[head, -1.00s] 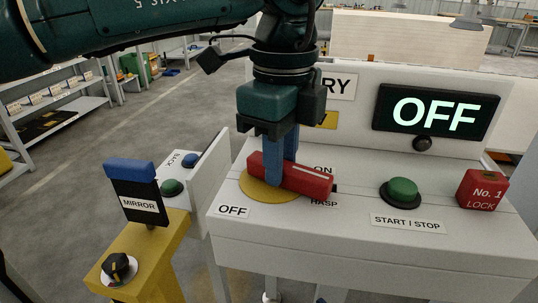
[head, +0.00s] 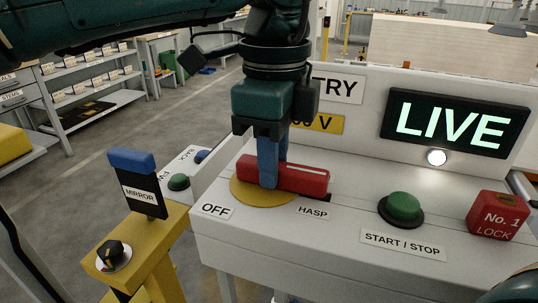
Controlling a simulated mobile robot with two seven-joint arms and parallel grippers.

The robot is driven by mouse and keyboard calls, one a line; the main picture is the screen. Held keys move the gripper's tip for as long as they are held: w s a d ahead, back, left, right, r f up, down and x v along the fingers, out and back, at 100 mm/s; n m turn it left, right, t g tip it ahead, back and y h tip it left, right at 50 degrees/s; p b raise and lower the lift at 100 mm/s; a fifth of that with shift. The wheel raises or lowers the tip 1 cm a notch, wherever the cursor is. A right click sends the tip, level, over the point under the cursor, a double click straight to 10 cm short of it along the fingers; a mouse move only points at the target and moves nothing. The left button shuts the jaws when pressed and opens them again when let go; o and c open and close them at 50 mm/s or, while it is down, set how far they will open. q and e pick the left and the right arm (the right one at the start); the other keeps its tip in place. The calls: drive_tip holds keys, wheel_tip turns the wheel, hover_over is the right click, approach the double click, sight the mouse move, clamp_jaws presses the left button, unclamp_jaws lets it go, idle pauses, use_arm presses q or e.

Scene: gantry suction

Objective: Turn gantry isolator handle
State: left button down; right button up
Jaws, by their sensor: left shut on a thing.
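The red isolator handle (head: 305,179) sits on a round yellow plate (head: 245,194) on the white panel. A white line runs along its top, and its long end points right. My left gripper (head: 268,178) is above it, fingers pointing down and shut on the handle near its left part. An OFF label (head: 215,210) lies at front left of the plate, and a HASP label (head: 313,212) lies in front of the handle's right end. No ON label shows. The display (head: 455,124) reads LIVE, and a lamp (head: 436,157) under it is lit white. My right gripper is not in view.
A green START / STOP button (head: 403,206) and a red No. 1 LOCK block (head: 497,214) stand on the panel to the right. At left are a yellow post (head: 170,240) with a blue-topped MIRROR switch (head: 137,180) and a black knob (head: 112,253).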

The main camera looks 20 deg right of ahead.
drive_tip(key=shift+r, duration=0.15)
use_arm(q)
drive_tip(key=c, duration=1.2)
unclamp_jaws()
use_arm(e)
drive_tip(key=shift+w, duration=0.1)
use_arm(q)
wheel_tip(320, 180, up, 13)
drive_tip(key=p, duration=0.2)
drive_tip(key=shift+p, duration=0.4)
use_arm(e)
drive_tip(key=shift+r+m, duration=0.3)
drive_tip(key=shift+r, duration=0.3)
use_arm(q)
drive_tip(key=shift+r, duration=0.1)
